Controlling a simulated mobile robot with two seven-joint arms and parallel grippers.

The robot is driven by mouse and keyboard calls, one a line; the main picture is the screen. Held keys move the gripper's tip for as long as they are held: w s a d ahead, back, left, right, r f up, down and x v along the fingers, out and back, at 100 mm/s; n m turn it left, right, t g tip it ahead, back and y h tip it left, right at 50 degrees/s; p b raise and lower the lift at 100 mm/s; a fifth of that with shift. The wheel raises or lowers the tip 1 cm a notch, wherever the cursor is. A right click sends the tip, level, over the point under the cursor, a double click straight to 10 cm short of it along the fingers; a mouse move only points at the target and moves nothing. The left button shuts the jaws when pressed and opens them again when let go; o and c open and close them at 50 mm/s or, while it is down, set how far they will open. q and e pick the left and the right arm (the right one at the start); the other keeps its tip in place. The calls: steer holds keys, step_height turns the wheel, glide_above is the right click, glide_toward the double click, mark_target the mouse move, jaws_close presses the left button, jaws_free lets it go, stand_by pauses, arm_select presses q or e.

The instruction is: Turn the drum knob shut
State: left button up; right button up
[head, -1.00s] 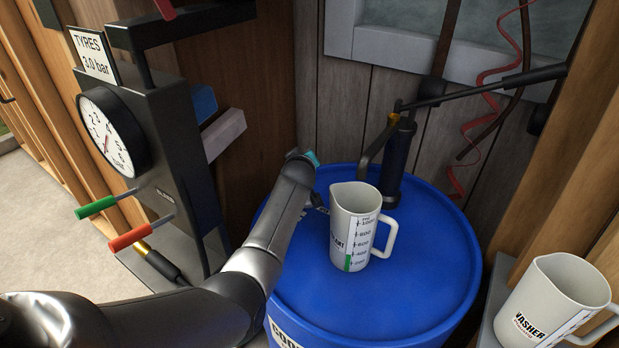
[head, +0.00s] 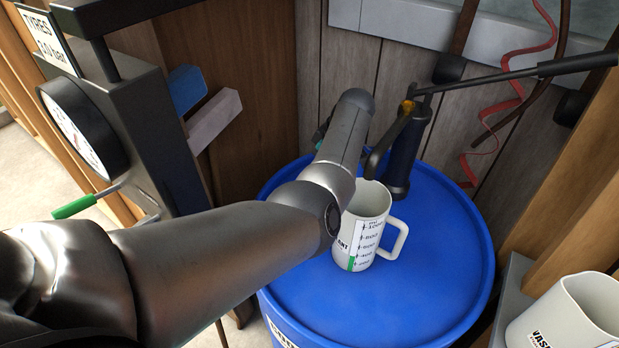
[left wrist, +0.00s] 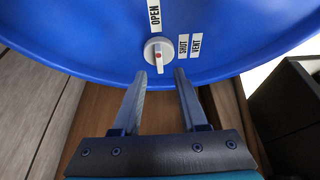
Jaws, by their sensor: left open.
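The drum knob (left wrist: 157,52) is a small light-grey dial on the blue drum's top near its edge, in the left wrist view. A label reading OPEN (left wrist: 154,15) stands above it; labels SHUT (left wrist: 183,46) and VENT (left wrist: 196,45) stand to its right. Its raised grip appears to run up and down the picture, roughly in line with OPEN. My left gripper (left wrist: 162,74) is open and empty, its fingertips just below the knob and spread to either side; contact cannot be told. In the head view my left arm hides the knob and gripper fingers. The right gripper is not in view.
A white measuring jug (head: 366,232) stands on the blue drum (head: 420,290), close beside my left arm. A dark hand pump (head: 400,150) with a long lever rises behind it. A tyre-gauge stand (head: 130,130) is at left; another jug (head: 570,318) is at lower right.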

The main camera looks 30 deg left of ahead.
arm_select(q)
steer(key=b+x, duration=0.1)
steer(key=x, duration=0.4)
steer(key=shift+c, duration=0.3)
jaws_close()
